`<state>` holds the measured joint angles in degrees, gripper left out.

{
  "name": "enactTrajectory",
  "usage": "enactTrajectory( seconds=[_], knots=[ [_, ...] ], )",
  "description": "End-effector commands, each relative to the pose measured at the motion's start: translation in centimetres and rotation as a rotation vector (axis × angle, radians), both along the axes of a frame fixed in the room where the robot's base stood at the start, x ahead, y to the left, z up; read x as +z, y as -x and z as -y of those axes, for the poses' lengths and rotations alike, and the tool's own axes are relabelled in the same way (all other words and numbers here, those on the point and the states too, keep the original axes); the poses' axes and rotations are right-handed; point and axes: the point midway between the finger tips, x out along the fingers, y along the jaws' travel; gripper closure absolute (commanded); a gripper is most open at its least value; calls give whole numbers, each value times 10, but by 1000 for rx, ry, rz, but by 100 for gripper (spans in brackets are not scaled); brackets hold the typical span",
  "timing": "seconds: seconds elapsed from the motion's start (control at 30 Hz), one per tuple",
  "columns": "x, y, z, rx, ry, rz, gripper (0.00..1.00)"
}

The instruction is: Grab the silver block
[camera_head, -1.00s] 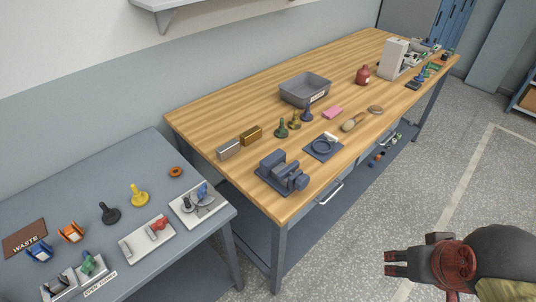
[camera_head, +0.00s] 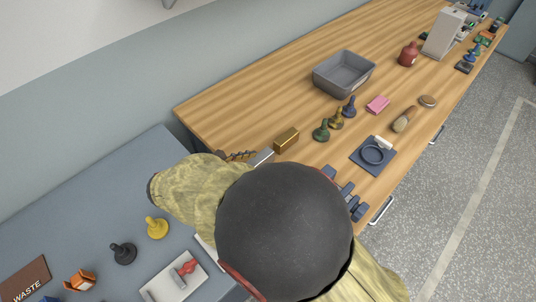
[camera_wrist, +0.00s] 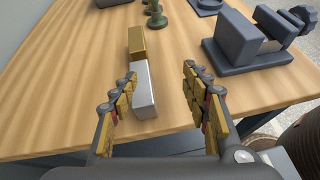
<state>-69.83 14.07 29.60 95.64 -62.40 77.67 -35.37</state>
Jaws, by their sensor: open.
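The silver block (camera_wrist: 145,93) lies on the wooden bench top in the wrist view, near the bench's front-left edge. My gripper (camera_wrist: 160,85) is open, with its fingers on either side of the silver block; the left fingers are close to its left face, and a gap shows on the right. I cannot tell whether any finger touches it. In the head view only a corner of the silver block (camera_head: 262,157) shows past my arm, and my gripper is mostly hidden. The brass block (camera_head: 286,138) sits just beyond it; it also shows in the wrist view (camera_wrist: 136,42).
A dark vise (camera_wrist: 240,40) stands to the right of the silver block. Green, brass and blue pegs (camera_head: 321,132) and a grey bin (camera_head: 344,88) stand farther back. A blue pad with a ring (camera_head: 362,165) lies right of the pegs. The bench left of the block is clear.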

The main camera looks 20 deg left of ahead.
Motion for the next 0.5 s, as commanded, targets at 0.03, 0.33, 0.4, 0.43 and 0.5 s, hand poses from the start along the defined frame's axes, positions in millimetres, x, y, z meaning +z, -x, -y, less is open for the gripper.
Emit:
enactTrajectory(
  seconds=[0.03, 0.33, 0.4, 0.43, 0.5],
  knots=[
    [-8, 7, -17, 51, 39, 9, 53],
    [-23, 11, -41, 145, 115, 30, 53],
    [-26, 4, -37, 144, 115, 30, 53],
    [-27, 2, -36, 144, 115, 30, 53],
    [-29, -3, -33, 144, 115, 30, 53]
  ],
)
